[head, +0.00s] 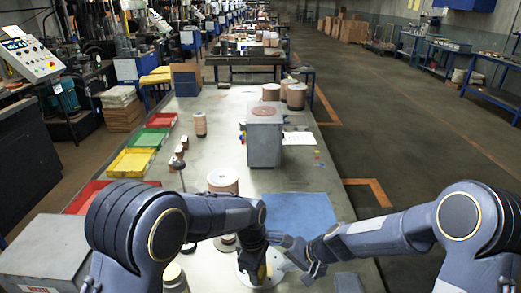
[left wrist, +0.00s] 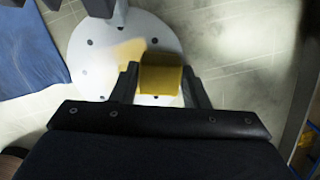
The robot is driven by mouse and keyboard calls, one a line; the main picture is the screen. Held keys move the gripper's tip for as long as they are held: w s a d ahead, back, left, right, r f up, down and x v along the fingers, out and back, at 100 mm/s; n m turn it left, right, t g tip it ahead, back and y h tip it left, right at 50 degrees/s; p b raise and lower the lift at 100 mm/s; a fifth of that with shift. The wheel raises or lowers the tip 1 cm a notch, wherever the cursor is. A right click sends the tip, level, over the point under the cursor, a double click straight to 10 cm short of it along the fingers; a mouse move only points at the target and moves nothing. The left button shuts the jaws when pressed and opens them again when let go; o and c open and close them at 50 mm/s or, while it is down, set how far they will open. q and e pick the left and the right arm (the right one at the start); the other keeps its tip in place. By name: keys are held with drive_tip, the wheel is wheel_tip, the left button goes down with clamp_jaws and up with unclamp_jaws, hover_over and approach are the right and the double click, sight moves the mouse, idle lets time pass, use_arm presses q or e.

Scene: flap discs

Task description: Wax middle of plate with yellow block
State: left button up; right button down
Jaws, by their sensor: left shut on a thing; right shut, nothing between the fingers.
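A round white plate (head: 275,266) with small dark holes near its rim lies on the bench at the front. It also shows in the left wrist view (left wrist: 93,62), with a pale yellow smear (left wrist: 127,50) near its middle. My left gripper (left wrist: 159,76) is shut on the yellow block (left wrist: 160,80), which overlaps the plate in that view. I cannot tell whether the block touches the plate. In the head view my left gripper (head: 261,273) is over the plate and the block is mostly hidden. My right gripper (head: 310,268) is shut and empty, just right of the plate.
A blue mat (head: 302,212) lies behind the plate. A grey box-shaped machine (head: 264,143) stands farther back. Yellow (head: 130,162) and green (head: 148,138) trays line the bench's left edge. A pinkish-brown disc stack (head: 223,180) stands left of the mat.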

use_arm(q)
drive_tip(key=shift+w, duration=1.9)
drive_tip(key=shift+s, duration=3.6)
drive_tip(key=shift+w+f, duration=0.1)
drive_tip(key=shift+w, duration=3.55)
drive_tip(key=shift+r, duration=0.2)
wheel_tip(320, 180, up, 7)
